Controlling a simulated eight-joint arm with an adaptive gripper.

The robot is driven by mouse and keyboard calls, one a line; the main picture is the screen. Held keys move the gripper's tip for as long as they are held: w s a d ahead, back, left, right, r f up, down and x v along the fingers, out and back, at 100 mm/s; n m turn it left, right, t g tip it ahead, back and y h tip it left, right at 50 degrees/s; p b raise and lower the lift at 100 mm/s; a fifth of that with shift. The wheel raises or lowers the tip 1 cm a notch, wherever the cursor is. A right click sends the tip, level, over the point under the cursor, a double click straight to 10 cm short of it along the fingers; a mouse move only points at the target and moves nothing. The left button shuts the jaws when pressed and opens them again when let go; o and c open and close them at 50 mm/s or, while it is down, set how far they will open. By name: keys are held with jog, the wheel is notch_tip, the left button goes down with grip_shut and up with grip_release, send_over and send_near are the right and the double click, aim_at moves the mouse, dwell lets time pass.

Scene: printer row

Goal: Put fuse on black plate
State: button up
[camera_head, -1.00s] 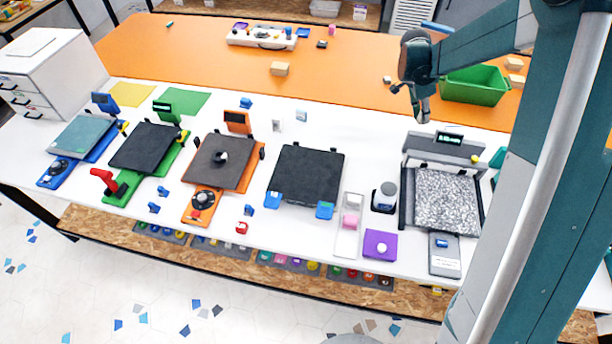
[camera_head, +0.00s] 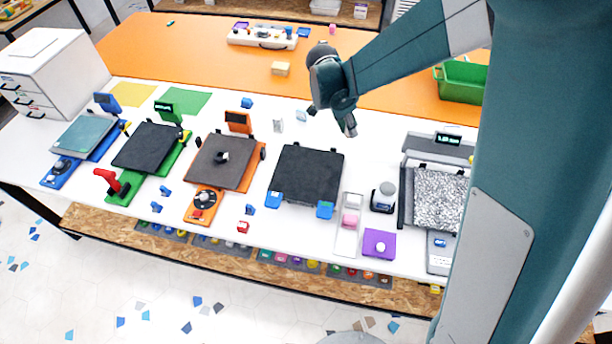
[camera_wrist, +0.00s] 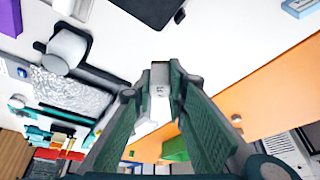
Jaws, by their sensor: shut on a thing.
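My gripper (camera_head: 347,124) hangs above the back of the white table, behind and to the right of the large black plate (camera_head: 308,172). In the wrist view my gripper (camera_wrist: 160,90) has its green fingers shut on a small pale grey block with dark markings (camera_wrist: 160,76), which I take for the fuse. The large black plate shows in part at the top of the wrist view (camera_wrist: 152,8), apart from the held piece. It looks bare and has blue clips at its front corners. Another dark plate (camera_head: 150,146) lies on the green printer.
A brown plate with a dark knob-like thing (camera_head: 222,158) is on the orange printer. A speckled plate (camera_head: 436,198) is at right. A grey canister (camera_head: 384,196), purple block (camera_head: 379,243) and narrow tray (camera_head: 347,238) stand between. A pale small block (camera_head: 301,116) lies behind the large black plate.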

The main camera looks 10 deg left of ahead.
jog(key=r+n+p, duration=0.1)
jog(key=n, duration=0.1)
send_over(310, 177)
jog(key=s+a, duration=0.1)
jog(key=shift+a+t, duration=0.15)
jog(key=shift+t, duration=0.25)
jog(key=shift+f, duration=2.9)
jog(key=shift+f, duration=0.1)
jog(key=shift+f+b, duration=0.4)
jog(key=shift+f, duration=1.55)
jog(key=shift+f, duration=0.15)
